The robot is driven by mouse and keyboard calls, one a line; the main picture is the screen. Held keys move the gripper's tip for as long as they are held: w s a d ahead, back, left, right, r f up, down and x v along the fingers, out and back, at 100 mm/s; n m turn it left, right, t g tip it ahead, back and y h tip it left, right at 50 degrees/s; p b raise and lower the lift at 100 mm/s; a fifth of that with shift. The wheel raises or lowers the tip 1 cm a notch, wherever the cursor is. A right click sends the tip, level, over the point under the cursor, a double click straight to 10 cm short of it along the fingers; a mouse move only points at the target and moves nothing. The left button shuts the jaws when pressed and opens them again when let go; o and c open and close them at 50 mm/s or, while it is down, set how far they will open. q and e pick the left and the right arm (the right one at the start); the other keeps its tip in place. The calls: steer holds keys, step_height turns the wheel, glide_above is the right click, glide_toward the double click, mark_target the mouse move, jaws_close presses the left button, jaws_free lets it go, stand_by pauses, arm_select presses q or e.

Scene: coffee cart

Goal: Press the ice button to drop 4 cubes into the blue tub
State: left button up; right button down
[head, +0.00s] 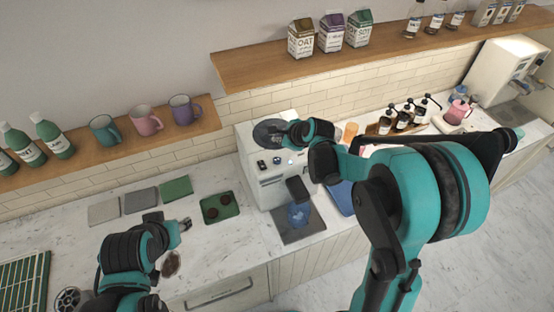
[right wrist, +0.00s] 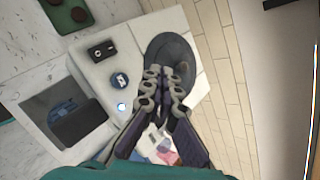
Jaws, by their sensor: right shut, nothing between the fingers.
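The white ice machine (head: 262,185) stands on the counter, its dark round lid (head: 266,132) on top. The right wrist view shows a round blue button with a white symbol (right wrist: 119,81), beside a black switch (right wrist: 102,50) and a small lit blue-white light (right wrist: 121,107). The blue tub (head: 298,215) sits below the machine's dark spout (head: 297,190); I cannot tell whether it holds cubes. My right gripper (right wrist: 166,72) is shut and empty, over the dark lid, to the side of the button. My left gripper (head: 185,225) is low over the left counter; its jaws are unclear.
A dark mat (head: 306,233) lies under the tub. A green tray (head: 222,215) with two brown round items and folded cloths (head: 142,200) lie left of the machine. Bottles and a pink pitcher (head: 457,111) stand to the right. Shelves with mugs and cartons hang above.

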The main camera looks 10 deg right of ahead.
mark_target(278, 161)
step_height(278, 161, down, 8)
steer(key=b, duration=0.6)
steer(key=shift+f, duration=0.35)
steer(key=shift+b, duration=0.3)
stand_by(0.6)
steer(key=shift+f+b, duration=0.4)
steer(key=shift+f+b, duration=0.5)
steer(key=shift+b, duration=0.05)
stand_by(0.7)
steer(key=shift+r, duration=0.1)
steer(key=shift+r+p, duration=0.6)
steer(key=shift+r, duration=0.25)
steer(key=shift+r, duration=0.1)
